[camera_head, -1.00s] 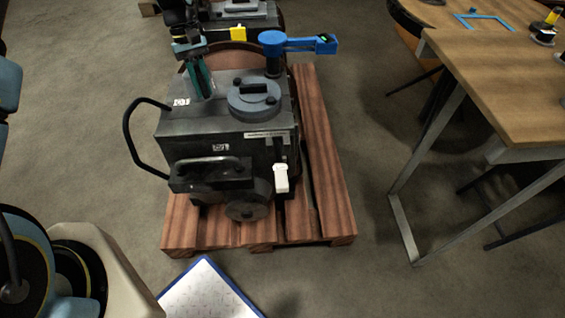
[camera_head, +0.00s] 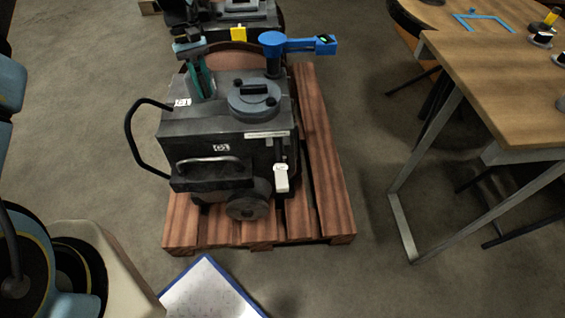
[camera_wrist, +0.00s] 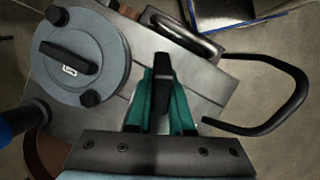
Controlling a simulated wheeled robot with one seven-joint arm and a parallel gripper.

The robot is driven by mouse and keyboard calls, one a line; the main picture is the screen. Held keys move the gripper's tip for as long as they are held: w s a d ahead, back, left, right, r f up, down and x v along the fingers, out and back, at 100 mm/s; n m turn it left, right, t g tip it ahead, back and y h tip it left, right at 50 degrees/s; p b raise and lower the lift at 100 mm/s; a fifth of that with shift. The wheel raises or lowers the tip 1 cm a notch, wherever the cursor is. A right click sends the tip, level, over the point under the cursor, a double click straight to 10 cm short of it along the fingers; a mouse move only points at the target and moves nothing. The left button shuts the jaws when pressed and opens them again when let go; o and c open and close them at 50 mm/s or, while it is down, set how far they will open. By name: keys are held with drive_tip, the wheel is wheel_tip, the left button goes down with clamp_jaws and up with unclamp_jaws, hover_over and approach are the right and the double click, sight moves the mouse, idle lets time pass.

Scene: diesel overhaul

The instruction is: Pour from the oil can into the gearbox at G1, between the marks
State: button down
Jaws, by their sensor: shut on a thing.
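The gearbox (camera_head: 185,125) is a dark grey box on a wooden pallet. It has a round grey lid (camera_head: 254,100), a looped black side handle and a white fitting (camera_head: 281,178) low on its front. My gripper (camera_head: 207,92) is over the rear left of its top, teal fingers pointing down. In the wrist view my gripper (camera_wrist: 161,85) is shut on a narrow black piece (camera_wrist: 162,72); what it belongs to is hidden. The lid (camera_wrist: 80,58) is left of the fingers there.
A blue arm-like device (camera_head: 298,44) with a small display rises behind the lid, close to my gripper. A blue-edged board (camera_head: 208,290) lies on the floor. A wooden table (camera_head: 500,80) stands right; the floor between is clear.

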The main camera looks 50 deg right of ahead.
drive_tip(key=shift+s+r+g+p, duration=0.1)
drive_tip(key=shift+r+g+p, duration=0.35)
drive_tip(key=shift+p, duration=0.25)
idle(0.5)
drive_tip(key=shift+g, duration=0.25)
drive_tip(key=shift+s, duration=0.1)
drive_tip(key=shift+a+r+g+y+p, duration=0.1)
drive_tip(key=shift+r+g+y+p, duration=0.15)
drive_tip(key=shift+g, duration=0.25)
drive_tip(key=shift+r+g+y+p, duration=0.2)
drive_tip(key=shift+g+y, duration=0.15)
drive_tip(key=shift+g, duration=0.15)
idle(1.3)
drive_tip(key=shift+r+g+y+b, duration=0.2)
drive_tip(key=shift+g+y+b, duration=0.1)
drive_tip(key=shift+g+b, duration=0.4)
idle(1.7)
drive_tip(key=shift+w+g+b, duration=0.2)
drive_tip(key=shift+g+b, duration=0.3)
drive_tip(key=shift+b, duration=0.1)
idle(0.7)
drive_tip(key=shift+r, duration=0.1)
idle(0.4)
